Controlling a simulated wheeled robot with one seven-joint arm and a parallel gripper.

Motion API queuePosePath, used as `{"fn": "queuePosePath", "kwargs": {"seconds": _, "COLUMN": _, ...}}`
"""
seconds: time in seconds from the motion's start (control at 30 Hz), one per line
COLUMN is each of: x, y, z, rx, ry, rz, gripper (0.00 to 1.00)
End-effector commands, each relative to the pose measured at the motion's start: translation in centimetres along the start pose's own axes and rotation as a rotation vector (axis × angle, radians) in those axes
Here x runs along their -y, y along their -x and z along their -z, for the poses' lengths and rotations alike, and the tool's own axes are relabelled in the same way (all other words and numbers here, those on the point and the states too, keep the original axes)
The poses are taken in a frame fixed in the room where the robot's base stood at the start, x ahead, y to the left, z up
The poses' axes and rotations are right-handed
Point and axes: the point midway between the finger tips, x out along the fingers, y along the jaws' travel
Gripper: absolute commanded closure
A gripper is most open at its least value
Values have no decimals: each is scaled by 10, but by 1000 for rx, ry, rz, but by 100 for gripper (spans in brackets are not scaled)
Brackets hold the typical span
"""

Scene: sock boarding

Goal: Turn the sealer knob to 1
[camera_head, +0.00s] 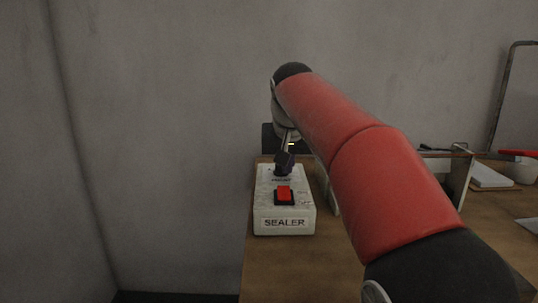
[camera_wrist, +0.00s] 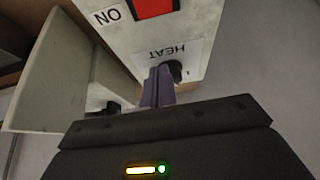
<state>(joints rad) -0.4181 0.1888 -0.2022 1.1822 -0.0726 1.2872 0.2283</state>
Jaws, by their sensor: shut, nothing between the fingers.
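The sealer (camera_head: 285,222) is a pale box marked SEALER, standing near the left edge of the wooden table in the head view. A red rocker switch (camera_head: 284,194) sits on its top face. Behind the switch, my gripper (camera_head: 285,150) reaches down over the dark knob area. In the wrist view the black knob (camera_wrist: 176,69) shows beside the upside-down HEAT label (camera_wrist: 160,52). My gripper (camera_wrist: 157,82) is shut and empty, its fingertips right at the knob and partly covering it. Whether they touch it I cannot tell. The knob's pointer and the 1 mark cannot be read.
In the wrist view a pale panel (camera_wrist: 62,75) stands left of the sealer, with a dark round part (camera_wrist: 112,107) near it. The wooden table (camera_head: 258,262) holds a white block (camera_head: 490,177) at the right. A grey wall (camera_head: 170,130) rises behind.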

Motion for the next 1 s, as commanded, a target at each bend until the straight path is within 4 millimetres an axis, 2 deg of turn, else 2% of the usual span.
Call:
{"fn": "queuePosePath", "kwargs": {"seconds": 0.47, "x": -3, "y": 5, "z": -5, "rx": -2, "ry": -1, "rz": 0, "gripper": 100}}
{"fn": "queuePosePath", "kwargs": {"seconds": 1.0, "x": -2, "y": 54, "z": 22, "rx": -1, "ry": 0, "rz": -1, "gripper": 100}}
